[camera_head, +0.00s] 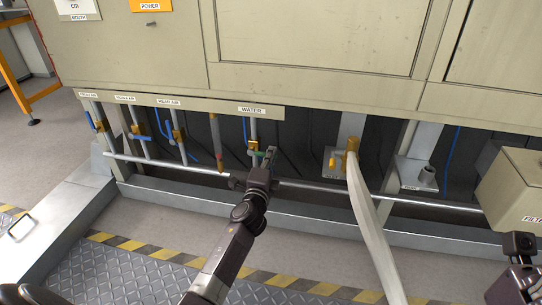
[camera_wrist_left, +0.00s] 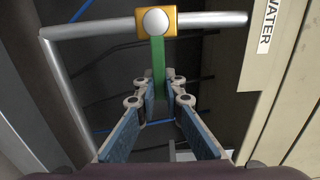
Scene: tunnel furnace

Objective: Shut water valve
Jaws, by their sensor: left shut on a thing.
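The water valve has a yellow body (camera_wrist_left: 156,22) with a round silver cap in the left wrist view. Its green handle (camera_wrist_left: 158,62) points down in that picture, across the line of the grey pipe (camera_wrist_left: 210,20). My left gripper (camera_wrist_left: 160,88) is shut on the handle's lower end, with a finger on each side. In the head view, the valve body (camera_head: 252,145) sits on the pipe under the WATER label (camera_head: 251,110). My left gripper (camera_head: 264,163) covers most of the handle there. My right gripper (camera_head: 520,250) is at the right edge, its jaw state unclear.
Several blue-handled air valves (camera_head: 139,138) stand to the left. A horizontal pipe (camera_head: 310,187) runs low along the furnace. A thick pale hose (camera_head: 372,220) hangs from a yellow fitting to the right. A FILTER box (camera_head: 515,190) stands at the far right.

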